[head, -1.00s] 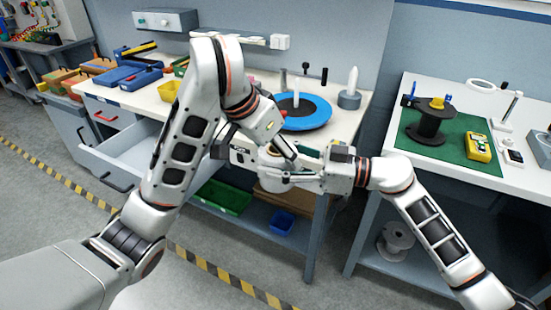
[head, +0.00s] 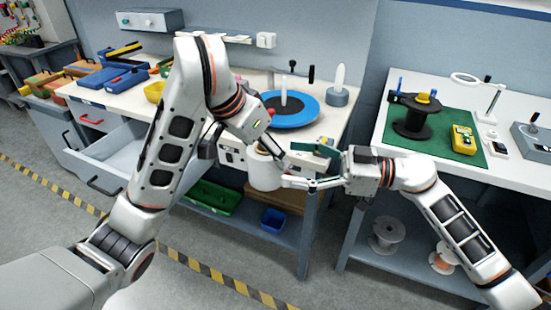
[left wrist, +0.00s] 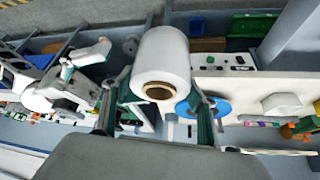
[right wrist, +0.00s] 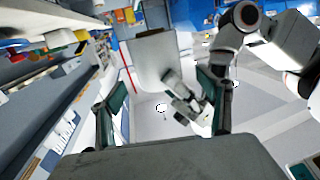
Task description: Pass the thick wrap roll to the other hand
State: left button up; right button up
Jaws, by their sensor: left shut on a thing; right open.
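The thick wrap roll (head: 265,172) is a white cylinder, held in the air in front of the middle bench. In the left wrist view the roll (left wrist: 162,60) shows its end with a brown core, between the two fingers. My left gripper (left wrist: 155,115) is shut on it, coming from above in the head view. My right gripper (head: 308,166) is open, just right of the roll, with its fingers pointing at it. In the right wrist view the right gripper (right wrist: 162,105) has its fingers wide apart, with nothing held between them.
The middle bench carries a blue disc (head: 291,108) with a white post. An open drawer (head: 125,150) sticks out at left. The right bench has a black spool (head: 412,120) on a green mat (head: 465,155).

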pick_arm(q)
jog(key=n+y, duration=0.1)
jog(key=n, duration=0.1)
jog(key=n+t+y, duration=0.1)
jog(key=n, duration=0.2)
jog(key=shift+n+y, duration=0.3)
pick_arm(e)
jog(key=s+d+r+t, duration=0.1)
jog(key=d+r, duration=0.1)
jog(key=d, duration=0.3)
jog(key=x, duration=1.2)
jog(key=shift+f+m, duration=0.15)
jog(key=shift+m, duration=0.15)
